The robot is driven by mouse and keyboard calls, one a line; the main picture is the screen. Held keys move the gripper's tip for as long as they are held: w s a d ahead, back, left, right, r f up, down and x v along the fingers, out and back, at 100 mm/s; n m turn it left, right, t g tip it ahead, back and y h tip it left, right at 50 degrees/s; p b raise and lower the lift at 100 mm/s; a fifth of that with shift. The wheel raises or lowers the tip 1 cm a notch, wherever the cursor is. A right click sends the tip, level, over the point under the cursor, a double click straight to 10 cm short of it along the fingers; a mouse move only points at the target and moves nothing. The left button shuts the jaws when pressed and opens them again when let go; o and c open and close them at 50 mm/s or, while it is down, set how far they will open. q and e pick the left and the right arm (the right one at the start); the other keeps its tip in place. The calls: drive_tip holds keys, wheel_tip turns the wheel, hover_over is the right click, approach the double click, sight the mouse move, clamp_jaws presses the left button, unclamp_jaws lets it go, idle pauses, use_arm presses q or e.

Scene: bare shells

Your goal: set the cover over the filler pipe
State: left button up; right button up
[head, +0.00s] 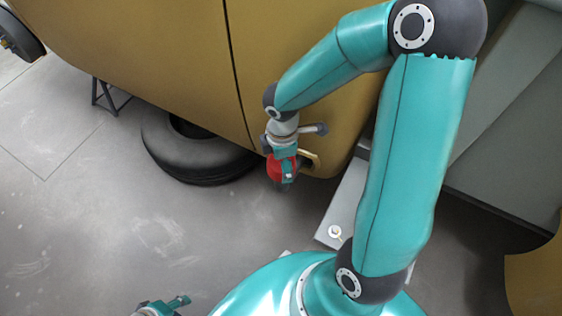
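A red rounded piece (274,170), which looks like the cover, is at the end of my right arm, close to the lower side of the tan vehicle body. My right gripper (287,170) has its teal fingers against it and appears shut on it. A short grey stub with a dark end (314,129) sticks out beside my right wrist; I cannot tell whether it is the filler pipe. A tan edge or flap (311,159) shows just right of the red piece. My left gripper (165,306) is at the bottom edge, partly cut off.
The tan vehicle body (170,50) fills the top. A tyre (190,158) lies on the floor beneath it, near a dark stand (108,95). A grey step (346,200) bears a small white ring (335,231). The floor at left is clear.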

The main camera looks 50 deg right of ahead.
drive_tip(key=o, duration=0.8)
drive_tip(key=shift+o, duration=0.2)
drive_tip(key=shift+r, duration=0.1)
drive_tip(key=shift+r+p, duration=0.6)
wheel_tip(320, 180, up, 12)
drive_tip(key=p, duration=0.3)
drive_tip(key=shift+f, duration=0.1)
drive_tip(key=s+a+f+m+y, duration=0.2)
drive_tip(key=a+f+m, duration=0.5)
drive_tip(key=f, duration=0.6)
drive_tip(key=s+a+f+m+y, duration=0.2)
drive_tip(key=a+f+m, duration=0.5)
drive_tip(key=a+f, duration=0.3)
wheel_tip(320, 180, down, 4)
drive_tip(key=shift+s+a+r+t, duration=0.15)
drive_tip(key=shift+a+r+t, duration=0.1)
drive_tip(key=shift+a+t, duration=0.05)
